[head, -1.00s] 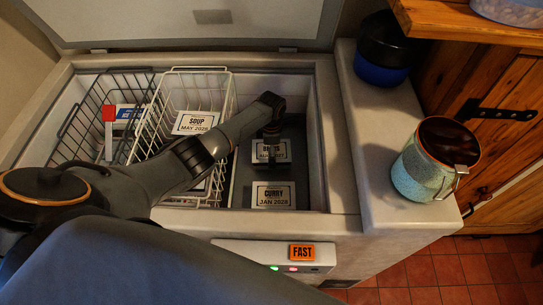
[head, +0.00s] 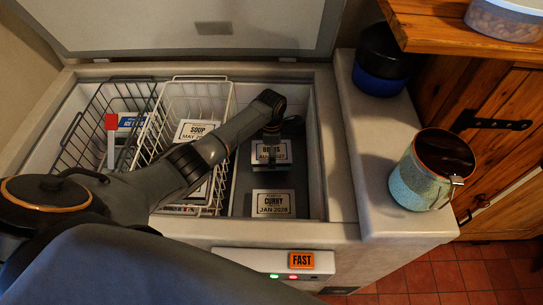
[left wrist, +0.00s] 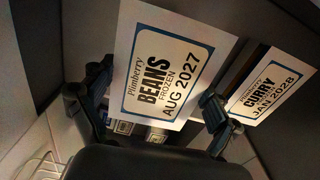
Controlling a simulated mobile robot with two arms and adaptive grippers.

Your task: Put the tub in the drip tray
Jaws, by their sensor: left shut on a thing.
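My left gripper (left wrist: 150,115) is shut on a tub (left wrist: 160,70) with a white, blue-edged label reading "BEANS FROZEN AUG 2027". One finger shows on each side of it in the left wrist view. In the head view the beans tub (head: 271,154) is below my left wrist, inside the open chest freezer, right of the white wire basket. A similar tub labelled "CURRY JAN 2028" (head: 272,204) lies nearer the front wall; it also shows in the left wrist view (left wrist: 268,85). I cannot make out a drip tray. My right gripper is not in view.
A white wire basket (head: 222,104) holds a soup tub (head: 197,131); a dark basket (head: 76,122) stands left of it. The freezer lid (head: 150,30) is up.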

